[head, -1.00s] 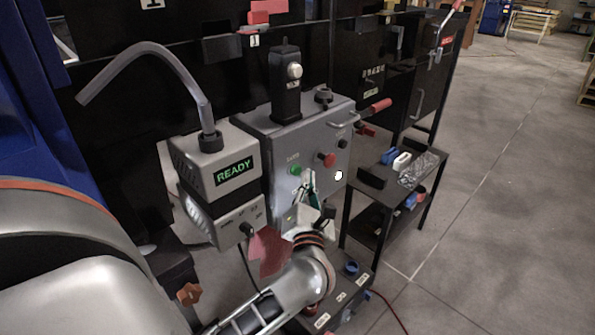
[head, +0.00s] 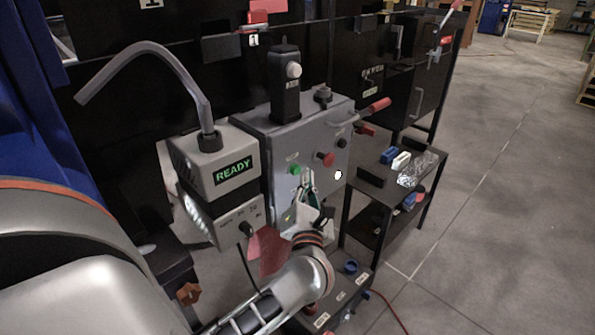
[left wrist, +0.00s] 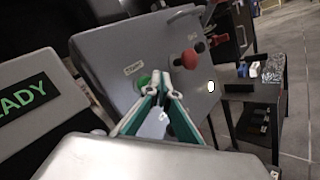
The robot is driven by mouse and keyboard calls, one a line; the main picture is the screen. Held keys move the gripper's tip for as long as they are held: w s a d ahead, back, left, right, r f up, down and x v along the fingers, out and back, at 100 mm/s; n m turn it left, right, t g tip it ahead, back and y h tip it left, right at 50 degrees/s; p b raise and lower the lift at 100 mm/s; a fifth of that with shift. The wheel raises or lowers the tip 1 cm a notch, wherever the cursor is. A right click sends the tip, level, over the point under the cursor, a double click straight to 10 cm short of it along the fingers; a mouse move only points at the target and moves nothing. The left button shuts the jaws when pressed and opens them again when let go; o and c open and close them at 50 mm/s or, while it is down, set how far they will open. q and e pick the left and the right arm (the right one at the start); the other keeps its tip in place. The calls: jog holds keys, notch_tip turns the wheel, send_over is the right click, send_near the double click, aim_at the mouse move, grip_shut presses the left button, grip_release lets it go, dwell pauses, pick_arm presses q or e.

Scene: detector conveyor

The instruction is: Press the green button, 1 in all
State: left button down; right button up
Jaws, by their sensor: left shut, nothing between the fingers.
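The green button (head: 295,169) is on the front of the grey control box (head: 258,125), left of a red mushroom button (head: 326,159). In the left wrist view the green button (left wrist: 143,79) is partly hidden behind my fingers. My left gripper (head: 307,174) is shut and empty, its tips pointing at the box face just right of the green button. In the left wrist view the left gripper's tips (left wrist: 158,76) appear beside the button. I cannot tell whether they touch the box. My right gripper is not in view.
A unit with a READY screen (head: 234,171) stands left of the box. A red-handled lever (head: 374,107) sticks out at the box's right. A black side table (head: 376,200) with small blocks stands to the right. The floor (head: 480,230) farther right is open.

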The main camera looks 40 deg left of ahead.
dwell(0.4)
pick_arm(q)
jog(key=shift+a, duration=0.45)
